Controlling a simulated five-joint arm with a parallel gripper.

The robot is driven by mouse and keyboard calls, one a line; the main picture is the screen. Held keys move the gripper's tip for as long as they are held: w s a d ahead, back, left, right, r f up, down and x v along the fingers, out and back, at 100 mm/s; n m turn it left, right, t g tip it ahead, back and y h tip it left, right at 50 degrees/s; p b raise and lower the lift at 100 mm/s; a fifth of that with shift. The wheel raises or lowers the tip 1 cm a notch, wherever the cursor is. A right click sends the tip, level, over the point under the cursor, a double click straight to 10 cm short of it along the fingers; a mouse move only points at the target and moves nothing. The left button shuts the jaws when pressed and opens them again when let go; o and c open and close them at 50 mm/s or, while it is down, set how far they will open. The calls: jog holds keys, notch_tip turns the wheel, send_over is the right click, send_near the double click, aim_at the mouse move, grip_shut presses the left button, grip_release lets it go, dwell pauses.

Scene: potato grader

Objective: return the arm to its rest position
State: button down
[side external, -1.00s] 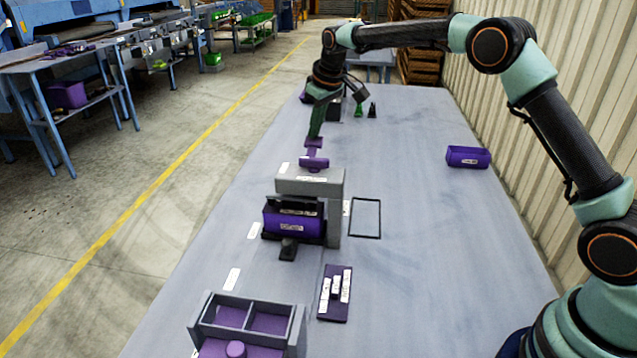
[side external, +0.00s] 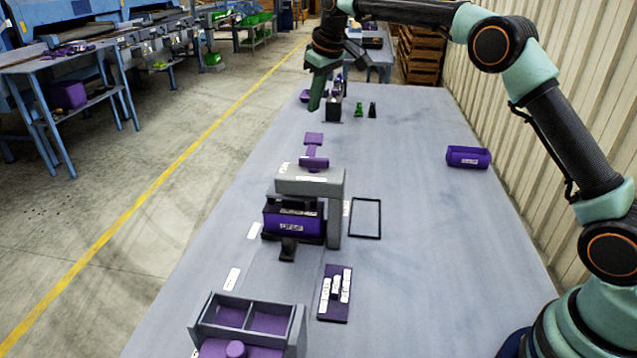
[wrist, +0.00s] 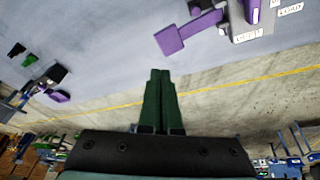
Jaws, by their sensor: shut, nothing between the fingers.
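My gripper (side external: 314,104) hangs above the far part of the grey table (side external: 410,220) in the side external view, pointing down with its green fingers together. It is clear of the tabletop and holds nothing. In the wrist view the two green fingers of my gripper (wrist: 158,74) lie side by side, touching. My arm stretches from the right side of the table toward the far end.
A grey stand (side external: 335,190) with a purple paddle (side external: 313,148) and a purple bin (side external: 292,221) stands mid-table. Near it are a black frame outline (side external: 365,218) and a purple plate (side external: 334,295). A divided tray (side external: 296,330) is in front. A purple box (side external: 468,157) sits right.

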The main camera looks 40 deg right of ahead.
jog(key=shift+r, duration=0.35)
jog(key=shift+r, duration=0.1)
jog(key=s+r+m, duration=0.1)
jog(key=s+r, duration=0.2)
jog(key=s, duration=0.5)
jog(key=s+r, duration=0.4)
jog(key=s, duration=0.3)
jog(key=s+f+m, duration=0.1)
jog(key=s+f, duration=0.3)
jog(key=s, duration=0.4)
jog(key=s+f+t, duration=0.1)
jog(key=s+f, duration=0.3)
jog(key=s, duration=0.5)
jog(key=shift+s+d+f+m+t, duration=0.2)
jog(key=shift+s+d+m+t, duration=0.1)
jog(key=shift+m, duration=0.1)
